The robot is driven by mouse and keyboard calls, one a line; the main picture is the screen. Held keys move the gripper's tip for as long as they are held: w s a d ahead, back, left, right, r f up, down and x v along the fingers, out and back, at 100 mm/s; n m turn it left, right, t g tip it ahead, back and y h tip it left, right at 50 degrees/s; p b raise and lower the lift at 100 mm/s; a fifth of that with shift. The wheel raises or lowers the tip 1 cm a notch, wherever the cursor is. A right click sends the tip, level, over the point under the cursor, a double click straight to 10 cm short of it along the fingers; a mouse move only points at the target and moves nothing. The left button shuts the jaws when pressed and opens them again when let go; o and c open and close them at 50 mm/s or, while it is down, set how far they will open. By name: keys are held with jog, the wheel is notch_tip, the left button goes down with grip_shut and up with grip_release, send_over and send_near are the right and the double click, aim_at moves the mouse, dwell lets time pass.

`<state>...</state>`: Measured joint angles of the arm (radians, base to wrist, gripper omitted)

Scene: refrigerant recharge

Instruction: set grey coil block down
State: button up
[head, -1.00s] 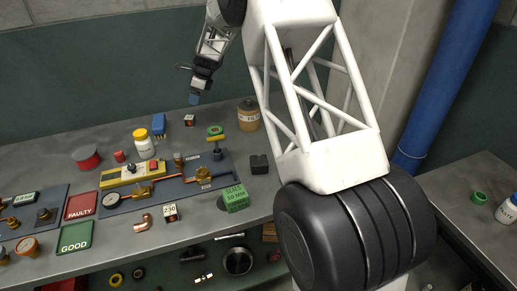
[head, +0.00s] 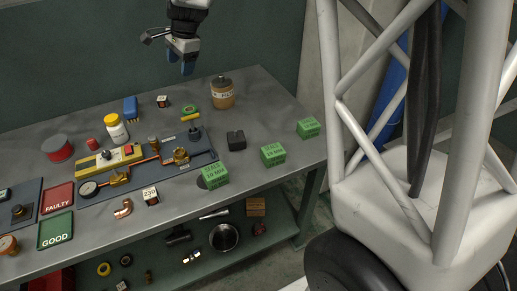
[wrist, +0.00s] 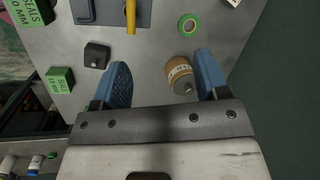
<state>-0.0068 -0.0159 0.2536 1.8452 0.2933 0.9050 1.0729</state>
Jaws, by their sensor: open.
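A dark grey block (head: 236,140), which looks like the coil block, stands on the grey bench to the right of the valve board. It also shows at the upper left of the wrist view (wrist: 96,55), outside my fingers. My gripper (head: 182,68) is in the air above the back edge of the bench, apart from everything. Its blue fingers are spread with nothing held between them in the wrist view (wrist: 165,80). A brown jar (wrist: 179,75) shows in the gap between them, lower down on the bench.
Green seal boxes (head: 273,154) stand near the block, towards the bench's right end. A green tape ring (head: 190,107) and the brown jar (head: 222,93) stand behind it. The valve board (head: 150,167), a white bottle (head: 117,129) and the GOOD tray (head: 55,230) are further left.

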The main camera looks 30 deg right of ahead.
jog(key=s+d+r+n+h, duration=0.1)
jog(key=s+r+n, duration=0.15)
jog(key=s, duration=0.75)
jog(key=s+d+r+n, duration=0.1)
jog(key=s+n, duration=0.3)
jog(key=s, duration=0.7)
jog(key=s+d+f+n+h, duration=0.1)
jog(key=s+f+n, duration=0.1)
jog(key=s, duration=0.8)
jog(key=s+d+f+n, duration=0.2)
jog(key=s+n, duration=0.3)
jog(key=s, duration=0.6)
jog(key=shift+s+t+h, duration=0.2)
jog(key=shift+t+h, duration=0.2)
jog(key=shift+f+n, duration=0.1)
jog(key=shift+n, duration=0.15)
jog(key=o, duration=0.6)
jog(key=shift+w, duration=0.1)
